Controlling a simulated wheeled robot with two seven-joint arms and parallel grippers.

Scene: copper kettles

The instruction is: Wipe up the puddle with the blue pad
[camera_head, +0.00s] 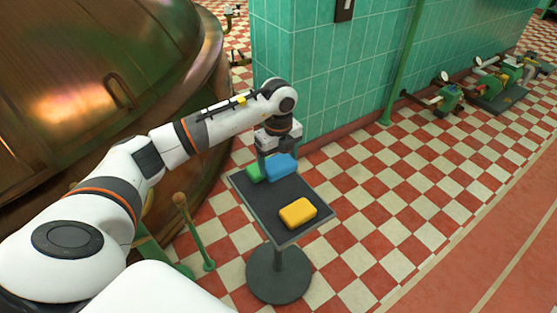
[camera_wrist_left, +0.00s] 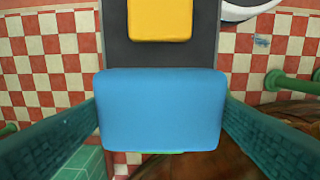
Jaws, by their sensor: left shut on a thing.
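The blue pad (camera_head: 281,168) is at the far end of the small dark stand's top (camera_head: 263,200). My left gripper (camera_head: 268,152) reaches down over it and is shut on it. In the left wrist view the blue pad (camera_wrist_left: 162,110) fills the gap between the two fingers (camera_wrist_left: 160,125). I cannot tell whether the pad still touches the stand. No puddle is clear in the head view. A small bluish patch (camera_wrist_left: 262,41) shows on the floor in the wrist view; I cannot tell whether it is the puddle. My right gripper is not in view.
A yellow pad (camera_head: 297,212) lies at the stand's near end, and a green pad (camera_head: 255,173) is beside the blue one. A copper kettle (camera_head: 100,80), green posts (camera_head: 195,235) and a tiled wall (camera_head: 320,65) stand close. Checkered floor is open to the right.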

